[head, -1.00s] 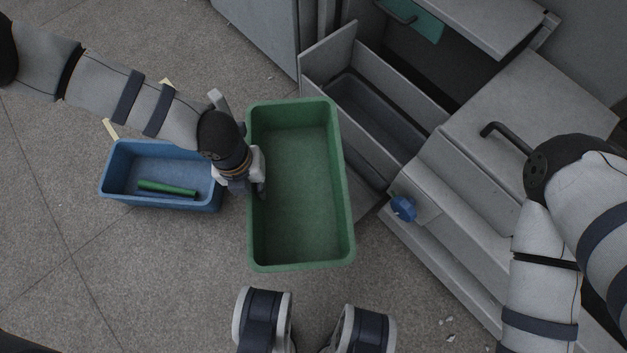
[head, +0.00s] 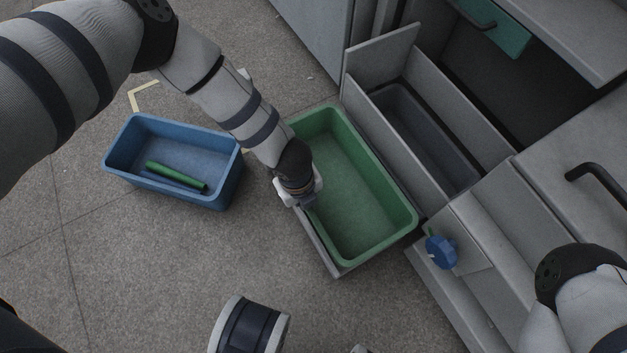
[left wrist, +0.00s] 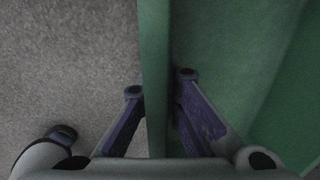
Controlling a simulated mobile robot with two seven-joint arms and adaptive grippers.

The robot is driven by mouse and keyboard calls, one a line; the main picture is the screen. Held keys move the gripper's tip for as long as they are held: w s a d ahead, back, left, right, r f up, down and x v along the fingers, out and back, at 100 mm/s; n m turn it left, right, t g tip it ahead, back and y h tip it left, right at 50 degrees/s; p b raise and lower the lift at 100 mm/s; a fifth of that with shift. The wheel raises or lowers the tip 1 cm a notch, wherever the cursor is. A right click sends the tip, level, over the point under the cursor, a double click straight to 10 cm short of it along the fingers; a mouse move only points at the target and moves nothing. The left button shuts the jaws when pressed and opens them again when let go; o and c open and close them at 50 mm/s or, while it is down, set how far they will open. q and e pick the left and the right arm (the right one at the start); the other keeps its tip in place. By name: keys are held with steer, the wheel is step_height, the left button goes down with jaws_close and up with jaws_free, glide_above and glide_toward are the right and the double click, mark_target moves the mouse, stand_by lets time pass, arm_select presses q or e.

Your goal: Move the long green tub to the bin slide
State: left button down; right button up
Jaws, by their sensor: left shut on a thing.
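The long green tub (head: 352,185) is empty and lies slanted in the middle of the head view, beside the grey machine. My left gripper (head: 307,203) is shut on the tub's left long wall. In the left wrist view, its two fingers (left wrist: 160,84) stand on either side of the green wall (left wrist: 154,45). A grey slide (head: 322,254) shows along the tub's lower left edge, beneath it. The tub covers most of the slide, and I cannot tell whether it touches it. My right arm is at the lower right; its gripper is out of view.
A blue bin (head: 120,160) with a green bar (head: 176,175) in it stands on the floor to the left. A grey trough (head: 425,125) and a blue knob (head: 441,251) on the machine are close to the tub's right.

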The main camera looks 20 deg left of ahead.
arm_select(q)
steer(key=shift+w+d+f+b, duration=0.15)
steer(key=shift+w+f+b, duration=0.45)
steer(key=shift+w+f, duration=0.3)
step_height(320, 180, down, 4)
steer(key=shift+w+r+b, duration=0.15)
steer(key=shift+r+b, duration=0.05)
steer(key=shift+b, duration=0.8)
steer(key=shift+r, duration=0.15)
arm_select(e)
steer(key=shift+s+d+f+g, duration=0.15)
steer(key=shift+s+f, duration=0.2)
steer(key=shift+f, duration=0.25)
steer(key=shift+s+a+f+g, duration=0.15)
steer(key=shift+s+f, duration=0.15)
steer(key=shift+f, duration=0.25)
arm_select(q)
steer(key=c, duration=1.8)
jaws_free()
arm_select(e)
steer(key=shift+d, duration=0.1)
